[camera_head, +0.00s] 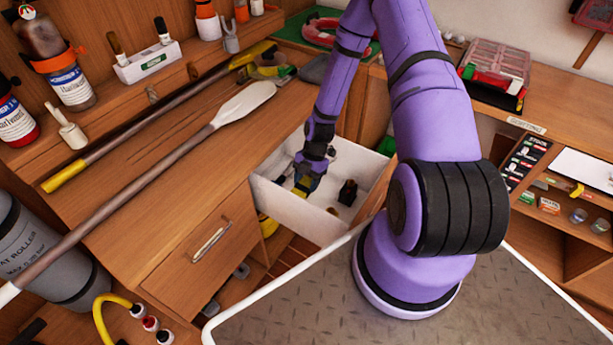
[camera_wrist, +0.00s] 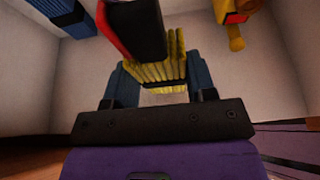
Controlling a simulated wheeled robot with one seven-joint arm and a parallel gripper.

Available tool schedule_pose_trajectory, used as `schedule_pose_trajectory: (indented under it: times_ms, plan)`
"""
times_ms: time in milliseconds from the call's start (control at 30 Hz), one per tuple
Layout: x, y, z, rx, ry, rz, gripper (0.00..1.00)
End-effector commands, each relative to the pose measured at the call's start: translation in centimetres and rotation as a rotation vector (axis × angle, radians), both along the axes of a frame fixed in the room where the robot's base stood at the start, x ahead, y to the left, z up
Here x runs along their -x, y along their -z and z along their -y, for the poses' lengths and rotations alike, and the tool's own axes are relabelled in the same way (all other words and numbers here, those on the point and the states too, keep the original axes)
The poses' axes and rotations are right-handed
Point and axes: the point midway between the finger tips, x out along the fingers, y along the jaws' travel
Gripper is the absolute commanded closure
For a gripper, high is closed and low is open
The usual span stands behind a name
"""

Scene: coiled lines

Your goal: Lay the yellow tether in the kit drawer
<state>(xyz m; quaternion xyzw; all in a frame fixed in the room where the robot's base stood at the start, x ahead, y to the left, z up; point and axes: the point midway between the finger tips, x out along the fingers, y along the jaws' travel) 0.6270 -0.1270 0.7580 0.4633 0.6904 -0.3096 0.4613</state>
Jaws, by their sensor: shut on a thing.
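My gripper (camera_head: 305,184) reaches down into the open white kit drawer (camera_head: 327,228), seen in the head view. The yellow tether (camera_wrist: 160,72) shows in the wrist view as a bundle of yellow strands between my two blue-grey fingers (camera_wrist: 160,84), which are shut on it. In the head view only a small yellow patch of it shows at my fingertips. The pale drawer walls (camera_wrist: 30,65) surround the gripper in the wrist view. A black and red block (camera_wrist: 135,28) lies just beyond the tether or against it; I cannot tell which.
A dark item (camera_head: 347,192) stands in the drawer right of my gripper. A yellow and red item (camera_wrist: 236,22) and a blue item (camera_wrist: 62,15) are near the drawer walls. The wooden bench with a paddle (camera_head: 243,103) is to the left.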

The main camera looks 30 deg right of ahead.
Motion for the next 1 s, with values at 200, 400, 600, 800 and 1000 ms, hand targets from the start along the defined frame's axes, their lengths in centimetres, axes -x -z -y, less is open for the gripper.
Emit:
schedule_pose_trajectory:
  times_ms: [200, 400, 600, 800, 1000]
  plan:
    - [0.0, 1.9, 0.0, -0.001, 0.0, -0.001, 0.84]
    - [0.0, 3.6, 0.0, 0.0, 0.001, -0.002, 0.84]
    - [0.0, 5.3, 0.0, -0.001, 0.0, -0.001, 0.84]
    - [0.0, 6.9, -0.1, -0.001, 0.0, -0.001, 0.84]
    - [0.0, 8.6, 0.0, -0.001, 0.0, -0.001, 0.84]
